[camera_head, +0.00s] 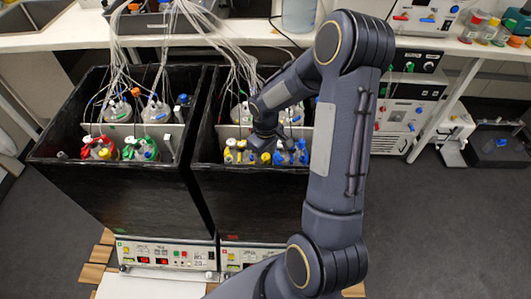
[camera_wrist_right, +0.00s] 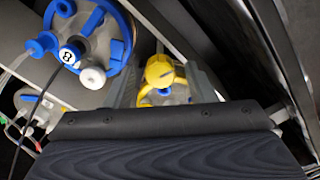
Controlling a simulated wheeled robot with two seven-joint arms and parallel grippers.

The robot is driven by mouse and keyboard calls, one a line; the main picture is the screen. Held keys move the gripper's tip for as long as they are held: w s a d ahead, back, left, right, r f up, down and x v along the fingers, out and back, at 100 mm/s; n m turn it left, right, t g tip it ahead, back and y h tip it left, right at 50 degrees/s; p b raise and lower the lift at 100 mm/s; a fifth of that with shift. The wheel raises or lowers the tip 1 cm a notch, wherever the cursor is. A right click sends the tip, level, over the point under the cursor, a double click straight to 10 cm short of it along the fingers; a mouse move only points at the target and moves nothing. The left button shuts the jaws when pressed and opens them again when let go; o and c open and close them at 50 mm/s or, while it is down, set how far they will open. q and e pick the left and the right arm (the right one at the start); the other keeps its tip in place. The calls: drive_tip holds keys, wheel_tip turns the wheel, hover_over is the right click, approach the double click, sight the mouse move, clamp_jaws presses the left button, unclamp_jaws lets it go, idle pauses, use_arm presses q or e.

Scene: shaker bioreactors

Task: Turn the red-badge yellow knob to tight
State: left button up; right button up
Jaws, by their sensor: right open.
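In the right wrist view a yellow knob (camera_wrist_right: 159,71) on a clear vessel with yellow fittings lies between the two fingers of my right gripper (camera_wrist_right: 162,84). The fingers stand apart on either side of it, and I cannot tell whether they touch it. No red badge can be made out on it. In the head view my right gripper (camera_head: 263,146) reaches down into the right black box (camera_head: 260,183), over the yellow-capped vessel (camera_head: 238,153). My arm hides part of that box. My left gripper does not show.
A blue-capped vessel marked 8 (camera_wrist_right: 75,50) stands beside the yellow one. The left black box (camera_head: 125,195) holds vessels with red, green and blue caps. White tubes hang over both boxes. Control panels (camera_head: 166,255) sit below.

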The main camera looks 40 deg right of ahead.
drive_tip(key=c, duration=1)
drive_tip(key=shift+o, duration=0.2)
